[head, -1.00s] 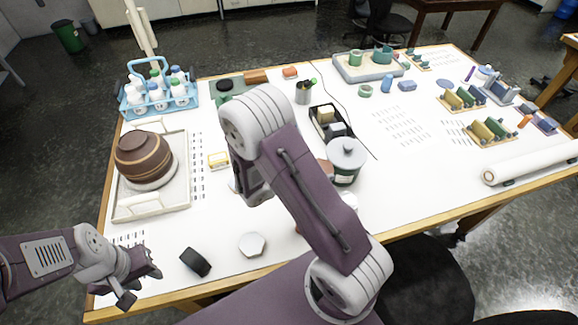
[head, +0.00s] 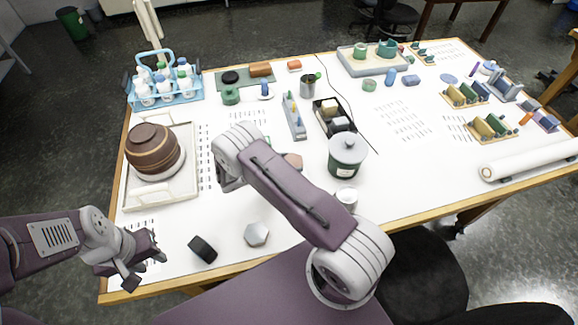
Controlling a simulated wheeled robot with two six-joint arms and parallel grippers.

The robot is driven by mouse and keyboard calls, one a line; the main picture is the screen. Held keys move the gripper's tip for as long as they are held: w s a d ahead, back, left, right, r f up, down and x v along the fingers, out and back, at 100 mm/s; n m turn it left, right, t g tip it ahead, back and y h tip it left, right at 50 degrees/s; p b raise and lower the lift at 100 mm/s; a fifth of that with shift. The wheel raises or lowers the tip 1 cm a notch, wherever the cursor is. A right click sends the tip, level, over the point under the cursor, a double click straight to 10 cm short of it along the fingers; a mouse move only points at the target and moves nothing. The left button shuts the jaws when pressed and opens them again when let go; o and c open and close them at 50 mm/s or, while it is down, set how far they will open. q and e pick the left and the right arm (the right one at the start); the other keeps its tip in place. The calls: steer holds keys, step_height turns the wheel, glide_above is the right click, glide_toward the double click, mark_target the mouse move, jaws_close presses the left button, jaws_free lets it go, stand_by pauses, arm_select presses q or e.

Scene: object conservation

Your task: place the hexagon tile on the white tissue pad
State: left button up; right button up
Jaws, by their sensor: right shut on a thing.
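A pale grey six-sided piece, which looks like the hexagon tile (head: 257,234), lies flat near the table's front edge. No gripper touches it. I cannot pick out the white tissue pad for certain against the white table top. My left gripper (head: 146,268) is open and empty over the front left corner, left of the tile. My right arm reaches over the middle of the table, and its bent links hide my right gripper and whatever is at it.
A brown striped pot (head: 153,150) stands in a white tray (head: 190,191) at left. A lidded green jar (head: 346,156) and a white cup (head: 347,197) stand right of my right arm. The right middle of the table is fairly clear.

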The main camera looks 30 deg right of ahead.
step_height(320, 180, down, 2)
steer(key=shift+f, duration=0.45)
arm_select(q)
steer(key=shift+w+r, duration=0.1)
steer(key=shift+r, duration=0.15)
arm_select(e)
steer(key=o, duration=1.8)
steer(key=shift+c, duration=0.2)
